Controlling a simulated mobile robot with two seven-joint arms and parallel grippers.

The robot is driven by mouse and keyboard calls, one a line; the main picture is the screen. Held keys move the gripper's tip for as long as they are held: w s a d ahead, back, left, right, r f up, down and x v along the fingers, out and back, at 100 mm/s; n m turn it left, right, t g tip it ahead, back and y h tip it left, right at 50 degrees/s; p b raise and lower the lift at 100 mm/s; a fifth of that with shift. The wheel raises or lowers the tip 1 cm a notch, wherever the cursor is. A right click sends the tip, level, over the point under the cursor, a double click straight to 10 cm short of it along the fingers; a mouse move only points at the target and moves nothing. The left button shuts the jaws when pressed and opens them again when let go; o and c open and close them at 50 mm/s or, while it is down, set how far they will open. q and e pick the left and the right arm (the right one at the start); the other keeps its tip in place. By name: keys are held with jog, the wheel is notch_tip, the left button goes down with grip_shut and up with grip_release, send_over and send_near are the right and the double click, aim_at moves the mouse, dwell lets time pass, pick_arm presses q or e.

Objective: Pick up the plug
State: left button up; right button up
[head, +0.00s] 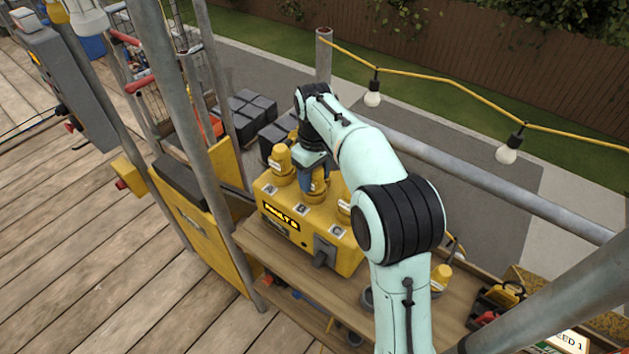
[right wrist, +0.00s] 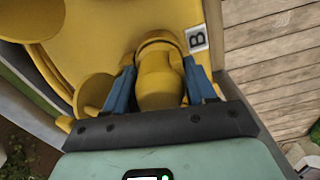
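A yellow box (head: 310,246) with sockets marked by letter labels stands on a wooden shelf. Several yellow plugs sit upright in it, one at the left (head: 280,160) and one at the right, partly behind my arm. My right gripper (head: 314,184) reaches down over the middle plug (head: 319,182). In the right wrist view the blue fingers lie on both sides of this yellow plug (right wrist: 159,82), beside the B label (right wrist: 197,39). The plug appears seated in its socket. The fingers are very close to it; contact cannot be told. My left gripper is out of view.
Another yellow plug (head: 441,277) stands on the shelf to the right. A metal rail (head: 480,185) runs behind the box, and upright poles (head: 215,150) stand at its left. A string of bulbs (head: 507,153) hangs above.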

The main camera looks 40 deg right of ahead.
jog(key=shift+s, duration=0.1)
jog(key=c, duration=0.7)
jog(key=shift+r, duration=0.1)
